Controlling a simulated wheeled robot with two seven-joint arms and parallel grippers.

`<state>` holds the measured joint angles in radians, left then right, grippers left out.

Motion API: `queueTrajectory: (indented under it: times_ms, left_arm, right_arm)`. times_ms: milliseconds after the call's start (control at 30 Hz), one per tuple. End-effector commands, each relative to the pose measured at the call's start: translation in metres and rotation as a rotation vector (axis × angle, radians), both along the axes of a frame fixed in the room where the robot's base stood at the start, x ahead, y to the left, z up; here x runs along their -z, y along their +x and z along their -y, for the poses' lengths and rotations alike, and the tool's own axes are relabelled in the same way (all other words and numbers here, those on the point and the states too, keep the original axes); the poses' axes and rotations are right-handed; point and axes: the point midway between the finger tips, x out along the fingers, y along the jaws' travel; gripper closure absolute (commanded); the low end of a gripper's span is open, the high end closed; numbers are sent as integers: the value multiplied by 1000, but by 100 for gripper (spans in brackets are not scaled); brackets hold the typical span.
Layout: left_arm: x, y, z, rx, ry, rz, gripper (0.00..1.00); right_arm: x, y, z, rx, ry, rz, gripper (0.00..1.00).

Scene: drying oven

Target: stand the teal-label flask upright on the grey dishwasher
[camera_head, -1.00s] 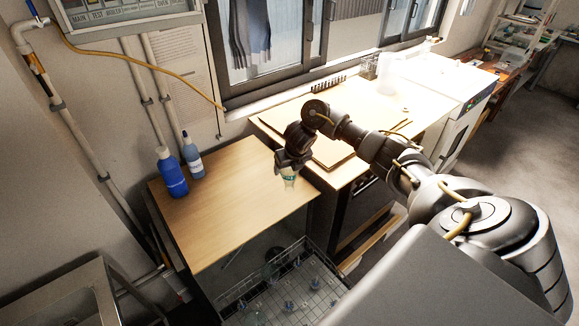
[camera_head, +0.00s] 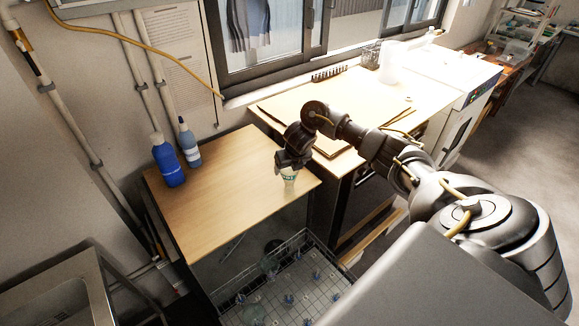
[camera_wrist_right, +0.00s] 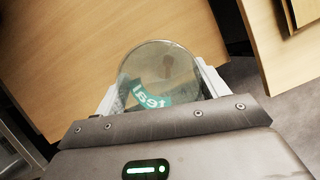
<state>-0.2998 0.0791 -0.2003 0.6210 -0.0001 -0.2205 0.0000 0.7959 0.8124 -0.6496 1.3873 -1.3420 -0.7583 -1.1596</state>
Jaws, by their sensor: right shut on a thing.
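The clear flask (camera_head: 289,176) with a teal label is held in my right gripper (camera_head: 289,167), at the right part of a wood-coloured worktop (camera_head: 215,200). In the right wrist view the flask (camera_wrist_right: 165,72) shows its round glass body between the two pale fingers of the gripper (camera_wrist_right: 160,90), with the teal label towards the camera. I cannot tell whether its base touches the top. Below this top, an open wire rack (camera_head: 290,285) holds glassware, likely part of the dishwasher. My left gripper is not in view.
Two blue bottles, a larger one (camera_head: 169,166) and a slimmer one (camera_head: 189,146), stand at the top's back left. A second table (camera_head: 350,100) with flat boards adjoins at the right. A metal sink (camera_head: 60,295) is at lower left. The top's middle is clear.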

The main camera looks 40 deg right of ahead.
Motion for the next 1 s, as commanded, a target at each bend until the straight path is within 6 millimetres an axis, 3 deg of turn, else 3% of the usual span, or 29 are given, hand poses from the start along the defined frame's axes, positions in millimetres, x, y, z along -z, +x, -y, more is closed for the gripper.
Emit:
queueTrajectory:
  times_ms: [667, 700, 900, 1000]
  left_arm:
    - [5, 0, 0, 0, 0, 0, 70]
    - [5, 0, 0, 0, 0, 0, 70]
    - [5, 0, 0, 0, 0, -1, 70]
    - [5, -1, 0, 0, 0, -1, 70]
  right_arm:
    - [5, 0, 0, 0, 1, 1, 53]
    - [5, 0, 0, 0, 1, 1, 26]
    - [5, 0, 0, 0, 1, 0, 2]
    - [5, 0, 0, 0, 1, 0, 2]
